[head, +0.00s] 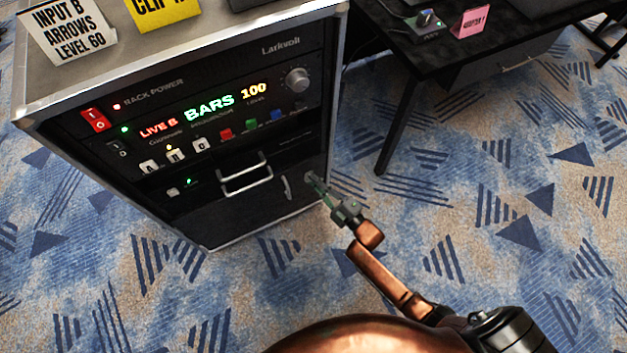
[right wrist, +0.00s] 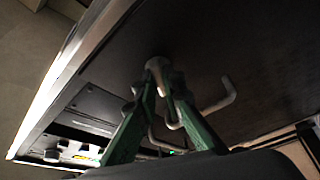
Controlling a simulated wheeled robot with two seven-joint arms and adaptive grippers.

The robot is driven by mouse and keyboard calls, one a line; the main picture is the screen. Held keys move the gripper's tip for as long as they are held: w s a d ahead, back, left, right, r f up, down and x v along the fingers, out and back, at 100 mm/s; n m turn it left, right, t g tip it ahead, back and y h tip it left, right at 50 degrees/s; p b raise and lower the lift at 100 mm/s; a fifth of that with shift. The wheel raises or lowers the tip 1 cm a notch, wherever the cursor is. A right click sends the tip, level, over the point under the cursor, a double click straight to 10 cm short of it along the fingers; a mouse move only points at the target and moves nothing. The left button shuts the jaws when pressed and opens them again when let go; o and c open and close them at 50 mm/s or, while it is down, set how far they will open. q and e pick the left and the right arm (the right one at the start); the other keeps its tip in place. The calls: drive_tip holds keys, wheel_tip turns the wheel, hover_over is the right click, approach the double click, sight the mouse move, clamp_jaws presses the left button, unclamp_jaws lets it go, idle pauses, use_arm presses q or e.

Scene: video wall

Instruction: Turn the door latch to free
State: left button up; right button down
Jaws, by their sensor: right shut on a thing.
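The door latch (head: 308,176) is a small pale piece at the right of the dark lower door (head: 268,208) on the rack. In the right wrist view the latch (right wrist: 155,65) shows as a pale round-ended piece standing out from the dark panel. My right gripper (head: 317,183) reaches it from the lower right. In the right wrist view its green fingers (right wrist: 160,90) are closed around the latch, hiding part of it. The door looks shut against the rack. My left gripper is in neither view.
A pale bar handle (head: 287,187) stands just left of the latch, with a bracket-shaped handle (head: 246,179) farther left. Above are the rack's lit controls (head: 210,108). A black desk (head: 455,45) stands at the right. The patterned carpet (head: 480,235) is clear.

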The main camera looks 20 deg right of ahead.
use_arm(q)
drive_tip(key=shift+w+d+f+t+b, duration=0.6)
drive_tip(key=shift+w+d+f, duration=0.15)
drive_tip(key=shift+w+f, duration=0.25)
use_arm(e)
drive_tip(key=m+t+h, duration=0.1)
drive_tip(key=m+h, duration=0.1)
drive_tip(key=m, duration=0.3)
drive_tip(key=m+t+h, duration=0.1)
drive_tip(key=m+h, duration=0.1)
drive_tip(key=m, duration=0.4)
drive_tip(key=m+t+h, duration=0.1)
drive_tip(key=m+h, duration=0.1)
drive_tip(key=m, duration=0.3)
drive_tip(key=shift+a+f+m+t+h, duration=0.25)
drive_tip(key=shift+m+t+h, duration=0.05)
drive_tip(key=shift+t, duration=0.1)
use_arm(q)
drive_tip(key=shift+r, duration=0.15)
use_arm(e)
drive_tip(key=shift+m, duration=0.3)
drive_tip(key=c, duration=2)
unclamp_jaws()
drive_tip(key=shift+c, duration=0.2)
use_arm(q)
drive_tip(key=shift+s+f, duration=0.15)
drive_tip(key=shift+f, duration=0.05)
use_arm(e)
drive_tip(key=shift+s, duration=0.1)
